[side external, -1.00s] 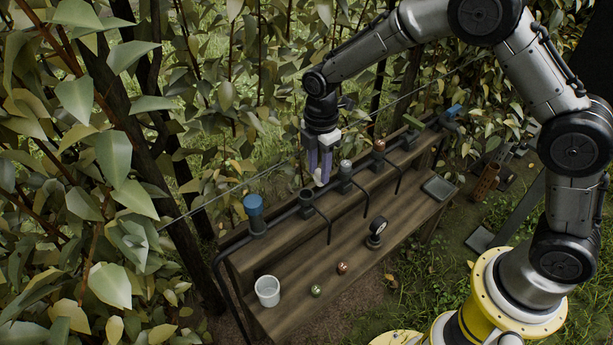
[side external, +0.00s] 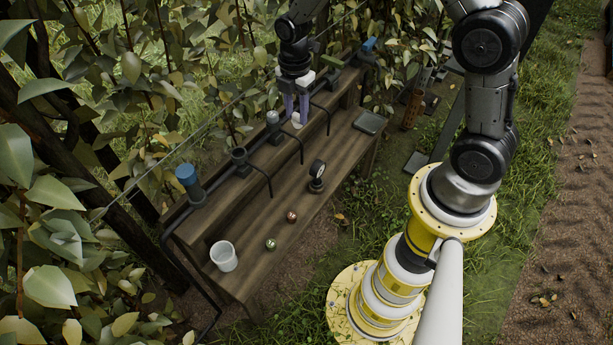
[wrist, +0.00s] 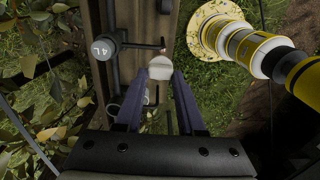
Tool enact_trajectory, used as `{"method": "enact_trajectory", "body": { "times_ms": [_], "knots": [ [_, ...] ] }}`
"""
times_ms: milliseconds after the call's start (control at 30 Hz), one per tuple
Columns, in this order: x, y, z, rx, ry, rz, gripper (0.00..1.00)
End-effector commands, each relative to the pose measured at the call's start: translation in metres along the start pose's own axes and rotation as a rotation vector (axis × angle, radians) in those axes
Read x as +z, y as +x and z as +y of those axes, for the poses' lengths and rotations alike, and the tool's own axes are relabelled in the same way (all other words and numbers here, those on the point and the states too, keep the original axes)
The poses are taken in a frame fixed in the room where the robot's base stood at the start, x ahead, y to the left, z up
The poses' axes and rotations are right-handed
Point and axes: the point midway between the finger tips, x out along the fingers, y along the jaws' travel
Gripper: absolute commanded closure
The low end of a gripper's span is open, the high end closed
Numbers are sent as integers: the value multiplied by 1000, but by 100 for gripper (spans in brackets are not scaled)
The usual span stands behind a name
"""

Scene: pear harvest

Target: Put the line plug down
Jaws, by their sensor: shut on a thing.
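The line plug, a small pale piece (side external: 297,121), is between the fingertips of my gripper (side external: 296,116) in the side view. My gripper is shut on it, above the bench at the right of the grey-capped fitting (side external: 273,122). In the wrist view the pale plug (wrist: 160,67) sticks out beyond the purple fingers of my gripper (wrist: 161,77). It looks held in the air, but whether it touches the pipe or bench below cannot be told. The fitting behind my fingers is hidden in the side view.
The dark pipe carries a blue-capped fitting (side external: 187,178), an open dark socket (side external: 240,160) and a green handle (side external: 330,64). On the wooden bench (side external: 250,223) are a white cup (side external: 223,256), a green ball (side external: 270,244), a reddish ball (side external: 291,216), a gauge (side external: 317,172) and a grey tray (side external: 370,122).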

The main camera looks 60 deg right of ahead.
Motion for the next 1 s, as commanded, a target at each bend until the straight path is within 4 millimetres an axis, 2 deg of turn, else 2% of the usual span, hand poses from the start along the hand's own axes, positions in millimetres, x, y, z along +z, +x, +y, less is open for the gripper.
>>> {"method": "enact_trajectory", "body": {
  "times_ms": [33,267,500,700,867,1000],
  "knots": [
    [23,17,2,-7,12,1,100],
    [112,86,-3,-6,12,2,100],
    [196,160,-39,-5,11,4,100],
    [242,210,-78,-2,6,2,100],
    [259,231,-98,0,2,1,100],
    [268,241,-100,2,-1,-1,100]
  ]
}}
